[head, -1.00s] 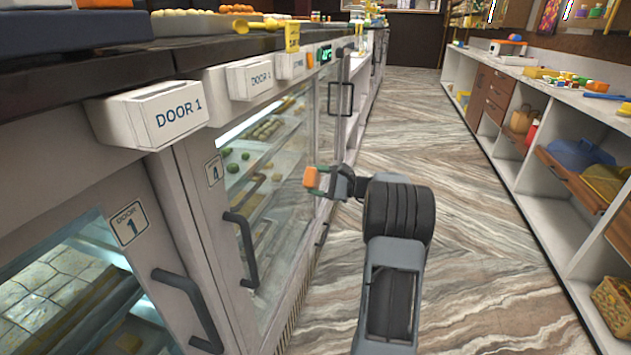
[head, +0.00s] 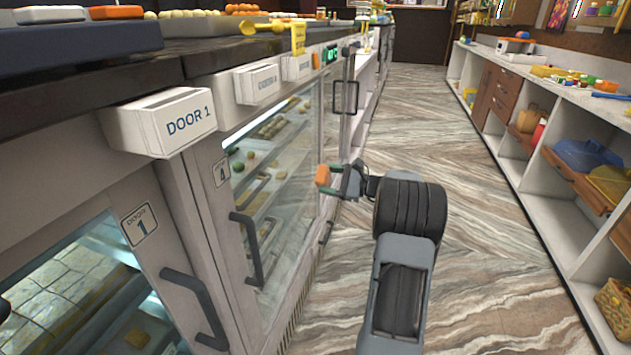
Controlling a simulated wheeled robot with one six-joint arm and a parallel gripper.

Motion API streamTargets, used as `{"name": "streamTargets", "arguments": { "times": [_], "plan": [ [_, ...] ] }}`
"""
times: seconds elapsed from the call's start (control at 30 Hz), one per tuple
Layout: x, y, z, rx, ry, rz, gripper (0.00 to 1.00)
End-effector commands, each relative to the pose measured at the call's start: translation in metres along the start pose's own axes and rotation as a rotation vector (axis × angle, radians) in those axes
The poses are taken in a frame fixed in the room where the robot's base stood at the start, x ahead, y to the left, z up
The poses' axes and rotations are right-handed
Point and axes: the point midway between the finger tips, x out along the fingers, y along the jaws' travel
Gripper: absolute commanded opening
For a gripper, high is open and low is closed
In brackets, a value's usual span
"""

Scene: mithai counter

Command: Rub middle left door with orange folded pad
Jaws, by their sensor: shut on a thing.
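The orange folded pad (head: 322,176) is held between the jaws of my gripper (head: 332,182), which is shut on it. The pad is beside the far part of a glass door (head: 287,187) in the left counter. I cannot tell whether it touches the glass. This door has a grey frame, a dark handle (head: 249,250) and a small plate reading 4 (head: 222,172). Trays of sweets show behind its glass. A nearer door (head: 142,222) marked 1 is at the lower left, with its own dark handle (head: 197,305).
White label boxes, the nearest reading DOOR 1 (head: 188,122), jut out above the doors. Dark door handles stick out toward the aisle. The marbled aisle floor (head: 480,240) is clear. White shelves (head: 540,195) with goods line the right side.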

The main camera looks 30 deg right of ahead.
Motion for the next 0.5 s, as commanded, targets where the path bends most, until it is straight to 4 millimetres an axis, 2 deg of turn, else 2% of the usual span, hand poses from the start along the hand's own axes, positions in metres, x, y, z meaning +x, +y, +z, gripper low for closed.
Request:
{"name": "streamTargets", "arguments": {
  "times": [0.03, 0.17, 0.33, 0.5],
  "plan": [
    [0.002, -0.006, 0.015, 0.050, -0.002, 0.003, 0.44],
    [0.005, 0.014, 0.027, 0.187, -0.004, 0.007, 0.44],
    [0.007, 0.060, 0.037, 0.353, -0.003, 0.005, 0.44],
    [0.006, 0.106, 0.035, 0.514, 0.001, -0.003, 0.44]
  ]
}}
